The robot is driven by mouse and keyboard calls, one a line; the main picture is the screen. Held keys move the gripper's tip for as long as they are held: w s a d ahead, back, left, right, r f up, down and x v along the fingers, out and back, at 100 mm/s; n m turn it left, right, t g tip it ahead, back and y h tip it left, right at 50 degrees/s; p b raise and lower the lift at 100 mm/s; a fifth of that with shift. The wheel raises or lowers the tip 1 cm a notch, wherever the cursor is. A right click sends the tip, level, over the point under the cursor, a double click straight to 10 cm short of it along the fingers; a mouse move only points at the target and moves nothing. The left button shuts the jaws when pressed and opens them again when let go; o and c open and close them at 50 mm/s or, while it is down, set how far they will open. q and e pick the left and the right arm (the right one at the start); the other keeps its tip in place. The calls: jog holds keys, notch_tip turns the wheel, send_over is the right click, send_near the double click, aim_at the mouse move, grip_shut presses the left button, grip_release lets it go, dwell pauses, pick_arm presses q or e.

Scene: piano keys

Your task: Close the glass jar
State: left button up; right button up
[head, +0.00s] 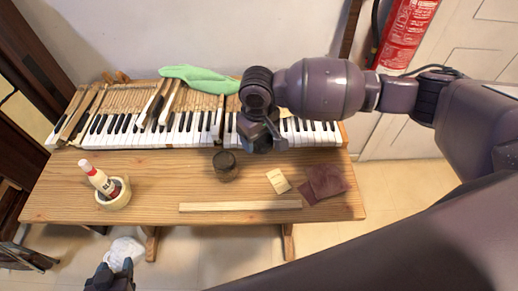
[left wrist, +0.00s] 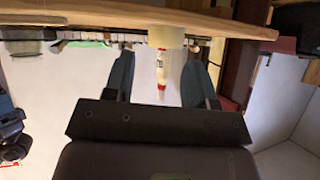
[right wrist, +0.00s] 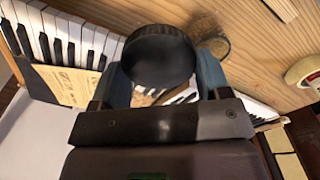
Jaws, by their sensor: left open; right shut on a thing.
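The glass jar (head: 226,168) stands upright on the wooden table, in front of the piano keys, and its mouth looks uncovered. My right gripper (head: 262,140) is above and behind the jar, slightly to its right in the head view. It is shut on a round black lid (right wrist: 158,55), which shows between the fingers in the right wrist view. Part of the jar shows behind the lid there (right wrist: 217,46). My left gripper (head: 112,275) is open and empty, low in front of the table's near edge.
A white glue bottle with a red cap (head: 97,176) stands in a tape roll (head: 116,200) on the left. A wooden strip (head: 240,206), a pale block (head: 278,181) and brown sandpaper (head: 326,181) lie right of centre. A green cloth (head: 200,79) lies behind the keys (head: 180,128).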

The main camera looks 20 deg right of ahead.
jog(key=shift+r, duration=1.6)
